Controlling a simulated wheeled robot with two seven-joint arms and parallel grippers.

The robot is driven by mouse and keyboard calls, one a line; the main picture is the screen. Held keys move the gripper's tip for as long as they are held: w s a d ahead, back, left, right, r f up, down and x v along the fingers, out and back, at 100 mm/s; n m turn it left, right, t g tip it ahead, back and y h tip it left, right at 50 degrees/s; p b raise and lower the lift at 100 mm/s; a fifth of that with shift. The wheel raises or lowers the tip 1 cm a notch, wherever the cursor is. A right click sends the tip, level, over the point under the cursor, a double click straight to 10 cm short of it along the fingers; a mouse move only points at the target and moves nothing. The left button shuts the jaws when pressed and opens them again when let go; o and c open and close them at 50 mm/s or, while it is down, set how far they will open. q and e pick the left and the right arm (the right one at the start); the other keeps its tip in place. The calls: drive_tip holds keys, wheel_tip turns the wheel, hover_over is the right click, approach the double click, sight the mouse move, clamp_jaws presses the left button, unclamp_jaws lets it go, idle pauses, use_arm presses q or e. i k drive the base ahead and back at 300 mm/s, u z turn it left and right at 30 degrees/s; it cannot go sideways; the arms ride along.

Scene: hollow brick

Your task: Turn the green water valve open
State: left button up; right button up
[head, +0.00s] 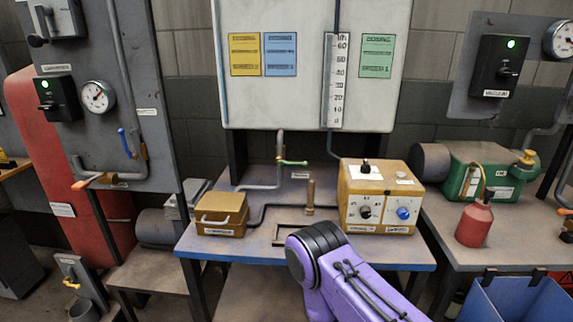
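The green valve handle (292,162) shows in the head view on a grey pipe (279,145) below the white panel, above the back of the middle table. The handle points to the right, roughly level and crosswise to the upright pipe. A small white label (300,175) sits just below it. A purple link of my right arm reaches in from the bottom right, in front of the table and well short of the handle. Neither of my grippers is in view.
A tan box (221,214) and a tan control box with knobs (378,200) stand on the table (345,256), left and right of the handle. A brass post (310,197) stands between them. A red bottle (474,224) and blue bin (515,300) are at right.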

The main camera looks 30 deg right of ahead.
sight(292, 164)
drive_tip(key=z, duration=2.45)
drive_tip(key=k, duration=0.85)
drive_tip(key=u, duration=0.75)
drive_tip(key=i, duration=0.4)
drive_tip(key=z, duration=0.05)
